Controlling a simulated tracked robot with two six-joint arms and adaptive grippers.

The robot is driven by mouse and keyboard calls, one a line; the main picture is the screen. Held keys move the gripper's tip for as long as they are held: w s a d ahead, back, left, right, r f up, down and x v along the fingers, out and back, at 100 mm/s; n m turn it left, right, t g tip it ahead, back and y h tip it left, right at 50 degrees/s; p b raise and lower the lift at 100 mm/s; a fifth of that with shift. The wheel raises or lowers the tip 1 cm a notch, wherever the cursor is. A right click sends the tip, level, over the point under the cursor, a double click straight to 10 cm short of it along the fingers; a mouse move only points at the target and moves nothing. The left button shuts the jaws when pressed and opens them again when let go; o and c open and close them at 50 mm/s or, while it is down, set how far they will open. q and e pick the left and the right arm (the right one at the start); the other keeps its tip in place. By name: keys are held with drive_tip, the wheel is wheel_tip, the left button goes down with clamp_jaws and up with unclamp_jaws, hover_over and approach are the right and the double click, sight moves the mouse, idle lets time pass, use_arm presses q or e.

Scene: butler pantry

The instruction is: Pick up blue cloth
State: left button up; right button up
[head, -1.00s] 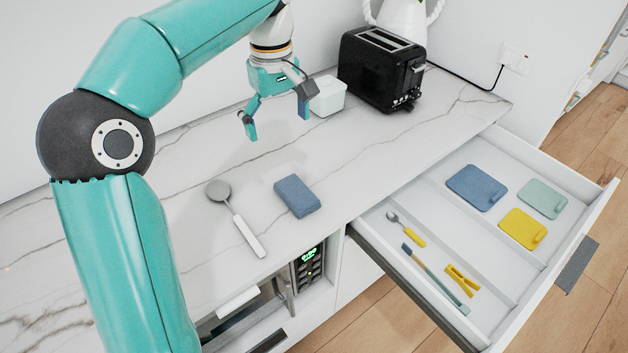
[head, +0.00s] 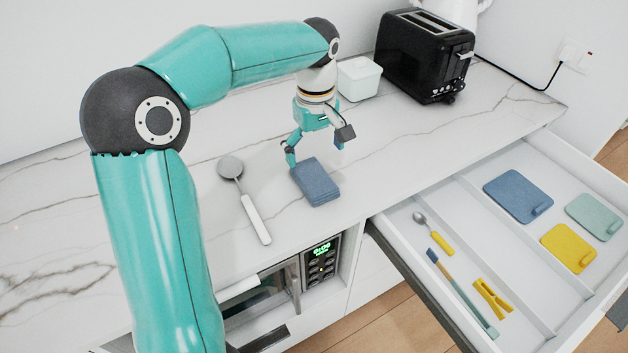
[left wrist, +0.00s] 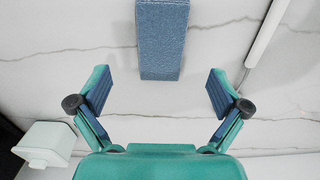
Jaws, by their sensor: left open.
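The blue cloth (head: 316,182) is a folded block lying on the marble counter, right of the ladle. My left gripper (head: 314,156) is open and empty, just above and behind the cloth's far end. In the left wrist view the cloth (left wrist: 162,40) lies ahead of my left gripper (left wrist: 157,92), centred between the spread fingers. Its near end is close to the fingertip line, and no finger touches it there. My right gripper is not in view.
A grey ladle with a white handle (head: 255,218) lies left of the cloth. A white box (head: 359,79) and black toaster (head: 425,58) stand behind. An open drawer (head: 455,200) at right holds utensils and coloured boards. A microwave (head: 268,292) sits below the counter edge.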

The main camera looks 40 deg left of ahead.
sight(314, 176)
use_arm(q)
drive_tip(key=shift+a+f, duration=0.2)
drive_tip(key=shift+f, duration=3.2)
drive_tip(key=shift+c, duration=0.2)
drive_tip(key=c, duration=1.1)
